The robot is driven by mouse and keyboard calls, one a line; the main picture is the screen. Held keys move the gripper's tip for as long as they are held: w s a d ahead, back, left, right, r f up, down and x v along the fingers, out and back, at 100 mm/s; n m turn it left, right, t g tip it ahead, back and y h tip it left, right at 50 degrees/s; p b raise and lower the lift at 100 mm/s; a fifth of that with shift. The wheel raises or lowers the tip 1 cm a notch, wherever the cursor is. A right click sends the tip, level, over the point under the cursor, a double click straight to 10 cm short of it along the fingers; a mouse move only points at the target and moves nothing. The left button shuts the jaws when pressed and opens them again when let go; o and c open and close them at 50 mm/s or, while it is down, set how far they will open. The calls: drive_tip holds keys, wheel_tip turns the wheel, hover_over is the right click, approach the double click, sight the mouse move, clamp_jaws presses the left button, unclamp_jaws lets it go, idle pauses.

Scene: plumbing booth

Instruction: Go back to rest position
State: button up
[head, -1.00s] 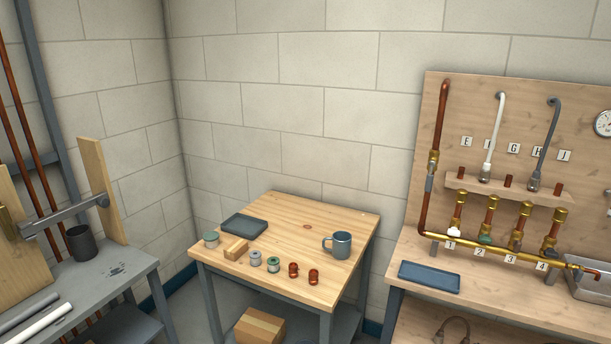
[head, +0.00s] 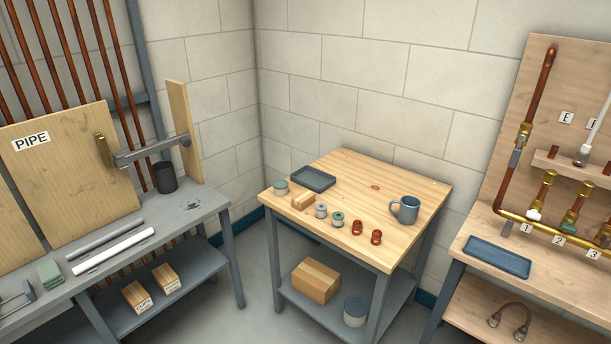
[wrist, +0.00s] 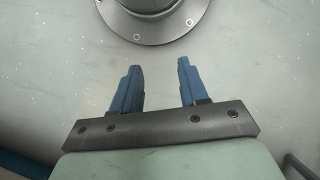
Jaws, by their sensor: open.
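My gripper (wrist: 156,82) shows only in the wrist view. Its two blue fingers are apart, with nothing between them. Beyond the fingertips is a round grey flange with bolts on a pale surface, which looks like part of my own body. The head view does not show my gripper or arm.
A wooden table (head: 340,216) holds a mug (head: 405,209), a dark tray (head: 313,179), spools and copper fittings. A grey bench (head: 205,210) with pipes stands left. A pipe board (head: 545,140) and a blue tray (head: 497,257) are at right. Floor between the bench and table is clear.

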drive_tip(key=s+a+f+n+g+h, duration=0.1)
drive_tip(key=s+a+f+n+g, duration=0.1)
drive_tip(key=a, duration=0.7)
drive_tip(key=shift+s+a+f+n+h, duration=0.5)
drive_tip(key=shift+s+n, duration=0.6)
drive_tip(key=shift+s, duration=0.7)
drive_tip(key=shift+d, duration=0.15)
